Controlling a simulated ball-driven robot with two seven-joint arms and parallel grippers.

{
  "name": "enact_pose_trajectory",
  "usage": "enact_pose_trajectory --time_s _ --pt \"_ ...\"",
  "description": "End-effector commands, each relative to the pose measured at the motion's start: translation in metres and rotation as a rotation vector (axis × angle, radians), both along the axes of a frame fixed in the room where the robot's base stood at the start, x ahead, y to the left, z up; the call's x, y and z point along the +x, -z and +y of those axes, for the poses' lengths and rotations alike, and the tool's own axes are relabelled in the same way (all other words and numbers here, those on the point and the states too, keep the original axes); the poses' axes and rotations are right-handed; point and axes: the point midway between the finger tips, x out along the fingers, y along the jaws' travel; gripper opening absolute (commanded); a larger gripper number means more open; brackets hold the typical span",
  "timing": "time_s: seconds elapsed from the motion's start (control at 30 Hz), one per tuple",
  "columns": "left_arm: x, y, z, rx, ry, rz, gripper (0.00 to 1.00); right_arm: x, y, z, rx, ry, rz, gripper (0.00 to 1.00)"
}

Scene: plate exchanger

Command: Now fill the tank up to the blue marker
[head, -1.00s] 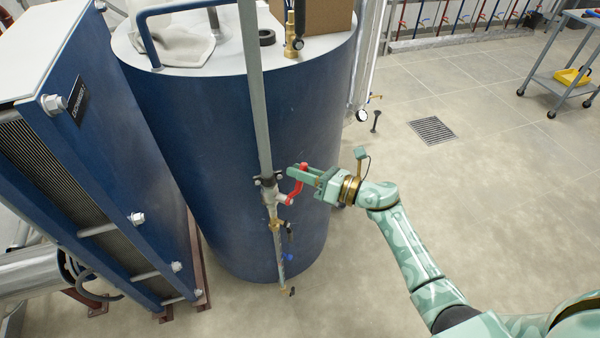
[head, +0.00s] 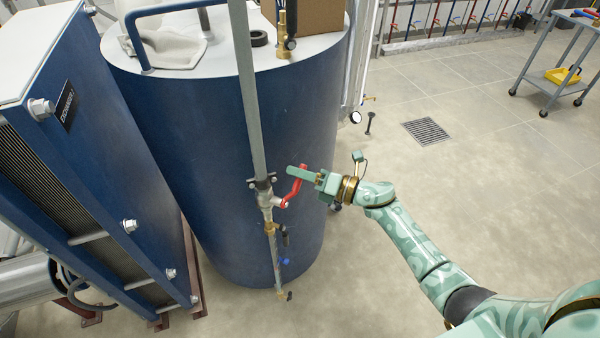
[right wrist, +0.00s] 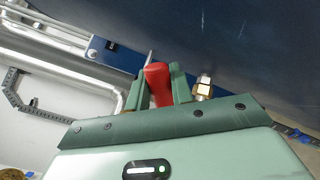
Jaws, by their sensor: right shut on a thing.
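The tank (head: 215,130) is a large dark blue upright cylinder in the middle of the head view. A grey pipe (head: 250,100) runs down its front to a metal valve (head: 265,196) with a red lever handle (head: 293,190). My right gripper (head: 297,171) is shut on the upper end of this handle. In the right wrist view the red handle (right wrist: 158,84) sits between the two fingers (right wrist: 155,92). A small blue piece (head: 285,262) shows low on the thin fitting below the valve; I cannot tell if it is the marker. No liquid level is readable. My left gripper is out of view.
A blue plate exchanger (head: 100,170) stands close to the tank's left. A cloth (head: 165,45) and a cardboard box (head: 310,15) lie on the tank top. A floor drain (head: 426,131) and a trolley (head: 555,60) are at right; the floor between is clear.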

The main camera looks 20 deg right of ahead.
Motion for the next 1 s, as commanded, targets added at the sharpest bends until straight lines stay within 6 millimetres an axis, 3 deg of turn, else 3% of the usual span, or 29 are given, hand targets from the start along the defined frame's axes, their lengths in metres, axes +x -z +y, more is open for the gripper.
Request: enact_pose_trajectory --time_s 0.13,0.17,0.23,0.7,0.87,1.0 --pt "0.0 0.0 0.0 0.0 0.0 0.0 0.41 0.0 0.002 -0.001 -0.005 0.002 0.0 0.0" --pt "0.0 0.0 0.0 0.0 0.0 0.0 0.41 0.0 0.002 -0.001 -0.005 0.002 0.0 0.25" --pt "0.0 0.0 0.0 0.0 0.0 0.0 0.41 0.0 0.002 -0.001 -0.005 0.002 0.0 0.45" --pt "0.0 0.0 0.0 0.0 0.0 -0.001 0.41 -0.003 0.001 -0.003 -0.005 0.001 -0.001 0.45" --pt "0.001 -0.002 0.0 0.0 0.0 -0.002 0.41 -0.02 0.001 -0.022 -0.008 0.001 0.0 0.45" --pt "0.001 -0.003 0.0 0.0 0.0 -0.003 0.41 -0.046 0.002 -0.049 -0.009 0.001 0.003 0.45"
